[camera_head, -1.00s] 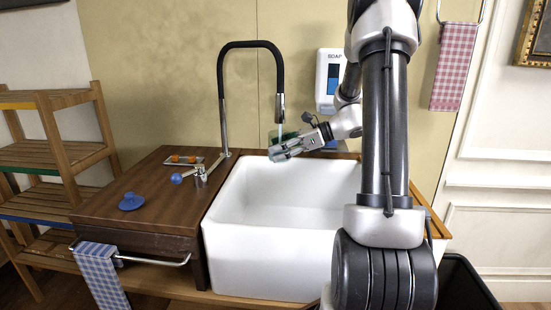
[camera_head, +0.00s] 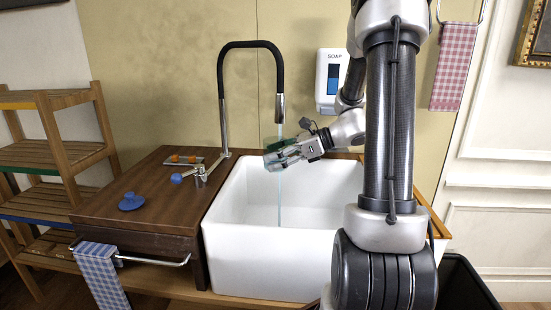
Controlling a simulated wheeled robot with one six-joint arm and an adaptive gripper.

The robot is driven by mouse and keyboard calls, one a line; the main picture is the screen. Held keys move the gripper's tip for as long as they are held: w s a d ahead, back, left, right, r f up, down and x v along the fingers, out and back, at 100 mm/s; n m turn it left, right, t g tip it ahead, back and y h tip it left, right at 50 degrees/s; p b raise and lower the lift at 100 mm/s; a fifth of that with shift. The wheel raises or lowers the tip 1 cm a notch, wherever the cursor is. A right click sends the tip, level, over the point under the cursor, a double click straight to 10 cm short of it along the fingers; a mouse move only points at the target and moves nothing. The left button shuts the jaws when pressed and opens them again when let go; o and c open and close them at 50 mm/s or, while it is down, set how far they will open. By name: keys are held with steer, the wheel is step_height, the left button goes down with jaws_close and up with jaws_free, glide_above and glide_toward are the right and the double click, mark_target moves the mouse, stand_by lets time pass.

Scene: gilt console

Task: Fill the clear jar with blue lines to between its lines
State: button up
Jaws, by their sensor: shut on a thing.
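My gripper (camera_head: 291,152) is over the back of the white sink and shut on a small clear jar (camera_head: 271,161). The jar looks tilted toward the left, by the tap's stream. Its blue lines and water level are too small to make out. The black tap (camera_head: 251,45) ends in a metal spout (camera_head: 280,107) above the jar. A thin stream of water (camera_head: 280,205) shows from the spout down to the sink floor. I cannot tell whether it passes through, in front of or behind the jar. The tap's blue-knobbed lever (camera_head: 177,178) is at the left.
The white sink (camera_head: 262,262) is otherwise empty. A blue stopper-like object (camera_head: 131,202) and a small tray (camera_head: 183,160) with orange items lie on the wooden counter (camera_head: 110,222). A soap dispenser (camera_head: 332,80) hangs on the wall behind my arm. A wooden shelf (camera_head: 50,150) stands at left.

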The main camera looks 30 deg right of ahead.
steer(key=s+a+r, duration=0.3)
steer(key=s+a, duration=0.1)
steer(key=s, duration=0.2)
steer(key=shift+a, duration=0.35)
steer(key=shift+w, duration=0.1)
stand_by(0.4)
